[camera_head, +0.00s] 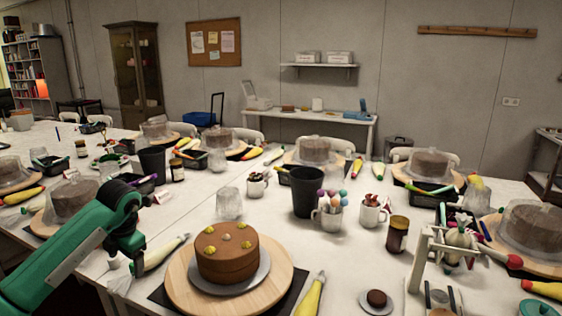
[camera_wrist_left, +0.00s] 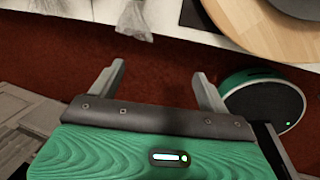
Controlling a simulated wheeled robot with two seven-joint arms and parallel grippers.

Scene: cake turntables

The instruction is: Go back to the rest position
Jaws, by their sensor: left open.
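My left gripper (camera_head: 138,262) hangs low at the end of the green arm, over the near left part of the white table in the head view. In the left wrist view its two grey fingers (camera_wrist_left: 160,72) stand wide apart with nothing between them. Dark red floor and the table edge lie beyond them. A brown cake (camera_head: 227,254) with yellow decorations sits on a grey plate on a wooden turntable (camera_head: 180,282), right of the left gripper and apart from it. The turntable's edge also shows in the left wrist view (camera_wrist_left: 248,28). My right gripper is not in view.
A piping bag (camera_head: 158,256) lies beside the left gripper, and a yellow one (camera_head: 311,297) lies right of the turntable. A black cup (camera_head: 306,192), mugs and a brown jar (camera_head: 397,235) stand behind. Several covered cakes line the table. The floor before the table edge looks open.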

